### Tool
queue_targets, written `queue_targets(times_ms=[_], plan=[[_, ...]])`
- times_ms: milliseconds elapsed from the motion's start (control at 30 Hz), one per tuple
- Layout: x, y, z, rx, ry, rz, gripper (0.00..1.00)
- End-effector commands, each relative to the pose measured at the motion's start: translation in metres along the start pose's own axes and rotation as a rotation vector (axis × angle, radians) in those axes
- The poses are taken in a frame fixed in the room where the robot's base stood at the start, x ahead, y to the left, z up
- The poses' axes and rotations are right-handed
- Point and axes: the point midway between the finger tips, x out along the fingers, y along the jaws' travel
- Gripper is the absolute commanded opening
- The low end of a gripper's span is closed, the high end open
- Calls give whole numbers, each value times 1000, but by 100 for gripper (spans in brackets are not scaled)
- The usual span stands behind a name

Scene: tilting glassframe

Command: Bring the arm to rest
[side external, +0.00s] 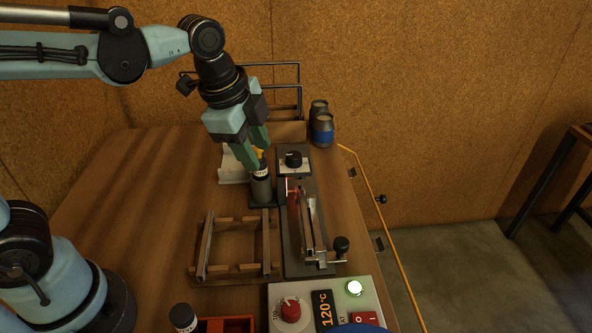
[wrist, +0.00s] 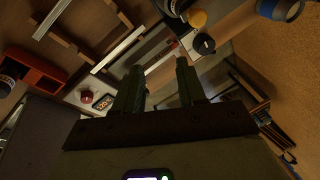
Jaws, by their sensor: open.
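My gripper (side external: 255,157) has green fingers pointing down over the back middle of the bench in the side view. In the wrist view the two fingers (wrist: 158,80) stand apart with nothing held between them. Just below the fingertips in the side view is a dark upright cylinder (side external: 262,188) with a pale band and a yellow top. The fingers partly cover that top, and I cannot tell from this view whether they touch it.
A wooden frame (side external: 237,219) lies at front left of the cylinder. A clamp fixture (side external: 312,225) with black knobs stands to its right. A control box (side external: 290,312) reading 120°C and a red tray (side external: 228,324) are in front. Dark jars (side external: 322,130) and a rack stand behind. The bench's left is clear.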

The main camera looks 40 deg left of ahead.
Motion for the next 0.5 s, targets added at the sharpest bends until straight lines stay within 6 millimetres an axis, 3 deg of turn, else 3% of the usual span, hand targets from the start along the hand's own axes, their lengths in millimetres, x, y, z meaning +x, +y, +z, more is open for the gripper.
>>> queue_targets(times_ms=[100, 300, 500], plan=[[-1, 8, 27, -326, 40, -80, 40], [4, 19, 61, -830, 144, -187, 40], [9, 26, 79, -1122, 229, -237, 40]])
